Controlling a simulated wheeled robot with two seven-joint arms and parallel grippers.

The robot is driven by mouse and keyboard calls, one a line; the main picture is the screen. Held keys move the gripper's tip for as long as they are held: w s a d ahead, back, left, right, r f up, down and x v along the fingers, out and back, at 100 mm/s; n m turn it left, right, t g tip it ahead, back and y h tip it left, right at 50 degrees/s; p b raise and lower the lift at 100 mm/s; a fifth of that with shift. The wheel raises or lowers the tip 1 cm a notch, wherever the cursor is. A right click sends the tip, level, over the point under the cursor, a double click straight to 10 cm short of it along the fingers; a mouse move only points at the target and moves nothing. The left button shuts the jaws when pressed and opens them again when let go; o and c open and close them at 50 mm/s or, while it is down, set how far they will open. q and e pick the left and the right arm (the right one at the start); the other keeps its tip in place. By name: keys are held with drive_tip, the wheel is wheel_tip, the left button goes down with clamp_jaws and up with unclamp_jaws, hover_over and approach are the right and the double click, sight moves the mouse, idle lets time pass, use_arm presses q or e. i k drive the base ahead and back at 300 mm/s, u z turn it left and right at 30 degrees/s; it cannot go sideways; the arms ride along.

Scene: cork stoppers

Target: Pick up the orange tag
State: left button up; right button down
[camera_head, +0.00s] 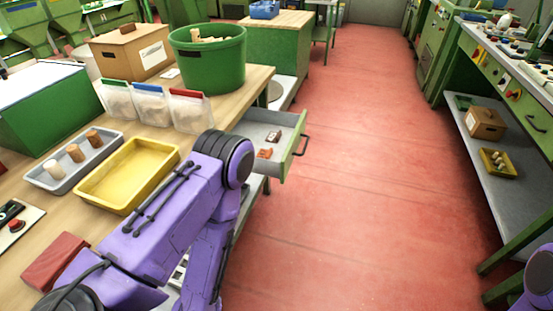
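An open drawer (256,131) sticks out from the right side of the wooden workbench. Two small flat things lie inside it. My purple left arm comes in from the lower left, bends near the drawer's near left corner and runs down out of the picture. Its gripper is not visible. Only a bit of my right arm shows at the lower right edge; its gripper is not visible.
On the workbench stand a yellow tray (128,174), a grey tray (53,179) with cork stoppers, three bags (151,105), a green tub (208,62) and a cardboard box (131,52). The red floor (360,170) right of the drawer is clear. A green shelf bench (510,190) stands at the right.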

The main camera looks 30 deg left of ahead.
sight(263, 153)
drive_tip(key=z, duration=1.5)
drive_tip(key=i, duration=0.55)
drive_tip(key=u, duration=1.2)
drive_tip(key=i, duration=2.3)
drive_tip(key=u, duration=1.2)
